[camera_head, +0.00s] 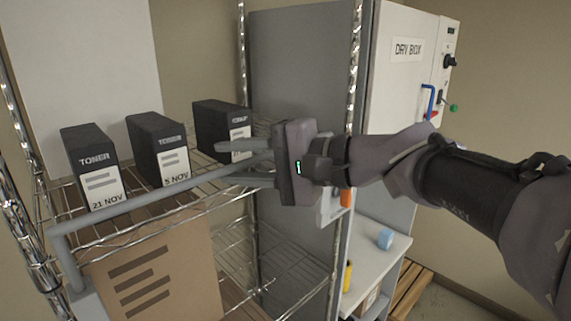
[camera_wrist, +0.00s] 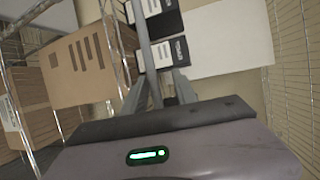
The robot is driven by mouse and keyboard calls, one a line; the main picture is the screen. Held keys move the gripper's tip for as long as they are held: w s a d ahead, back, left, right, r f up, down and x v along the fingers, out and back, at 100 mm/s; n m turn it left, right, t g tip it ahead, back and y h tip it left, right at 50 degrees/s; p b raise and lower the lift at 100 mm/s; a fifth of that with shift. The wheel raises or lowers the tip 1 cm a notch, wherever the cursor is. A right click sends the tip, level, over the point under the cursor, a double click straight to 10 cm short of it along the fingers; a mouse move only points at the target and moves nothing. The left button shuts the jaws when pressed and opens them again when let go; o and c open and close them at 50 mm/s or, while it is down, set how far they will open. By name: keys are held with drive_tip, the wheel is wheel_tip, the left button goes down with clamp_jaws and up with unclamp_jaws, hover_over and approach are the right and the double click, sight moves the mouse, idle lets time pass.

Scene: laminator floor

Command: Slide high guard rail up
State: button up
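The high guard rail is a grey bar (camera_head: 150,199) running along the front of the upper wire shelf, bent downward at its left end. Its right part passes between the fingers of my gripper (camera_head: 236,162). The fingers stand apart, one above and one below the rail, and look open around it. In the wrist view the rail (camera_wrist: 143,35) runs away from between the fingertips (camera_wrist: 160,80). Whether a finger touches it I cannot tell. The rail's right end is hidden behind my gripper.
Black toner boxes (camera_head: 92,160), (camera_head: 158,150), (camera_head: 222,130) stand on the upper shelf behind the rail. A cardboard box (camera_head: 160,270) sits below. Chrome posts (camera_head: 354,60) flank the shelf. A dry box cabinet (camera_head: 405,80) and a white bench (camera_head: 370,265) with a blue block (camera_head: 385,238) stand right.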

drive_tip(key=shift+f, duration=0.1)
drive_tip(key=shift+d, duration=0.3)
drive_tip(key=b+v, duration=0.2)
drive_tip(key=v, duration=1.5)
drive_tip(key=s+a+f+m+h+b, duration=0.1)
drive_tip(key=s+f+h+b, duration=0.5)
drive_tip(key=f, duration=1.1)
drive_tip(key=s+f+h+b, duration=0.1)
drive_tip(key=s+f+b, duration=0.1)
drive_tip(key=f+b, duration=1.2)
drive_tip(key=s+d+f+h+b, duration=0.1)
drive_tip(key=d+f+h+b, duration=0.1)
drive_tip(key=f, duration=0.6)
drive_tip(key=s+d+f+h+b, duration=0.2)
drive_tip(key=f, duration=0.6)
drive_tip(key=s+d+f+n+h+b, duration=0.1)
drive_tip(key=d+f+h+b, duration=0.1)
drive_tip(key=f, duration=0.7)
drive_tip(key=shift+s+d+t+b, duration=0.25)
drive_tip(key=shift+s+t+b, duration=0.05)
drive_tip(key=shift+t+b, duration=0.15)
